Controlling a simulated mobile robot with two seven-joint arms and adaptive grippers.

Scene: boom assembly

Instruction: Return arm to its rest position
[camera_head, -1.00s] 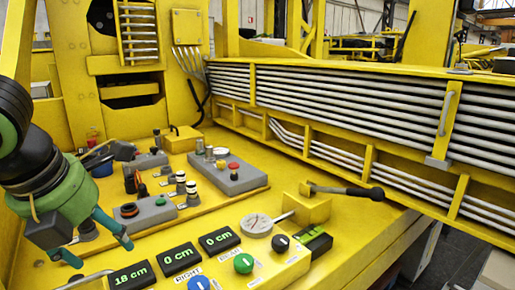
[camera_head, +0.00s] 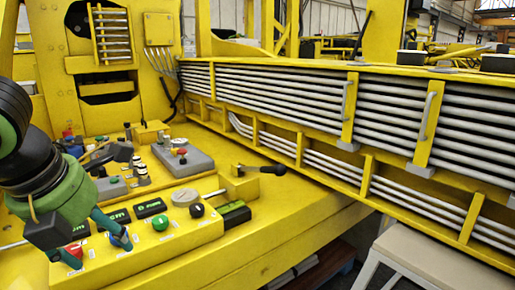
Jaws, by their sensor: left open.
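My left arm comes in from the left edge, and my left gripper (camera_head: 103,248) points down with its teal fingers apart. It is open and empty over the left part of the yellow control panel (camera_head: 190,238). One finger overlaps the panel front near a red knob (camera_head: 73,255), which it partly hides; I cannot tell whether they touch. My right gripper is not in the picture.
A yellow boom with several grey pipes (camera_head: 290,95) runs along the right. A pale stool (camera_head: 440,255) stands at the lower right.

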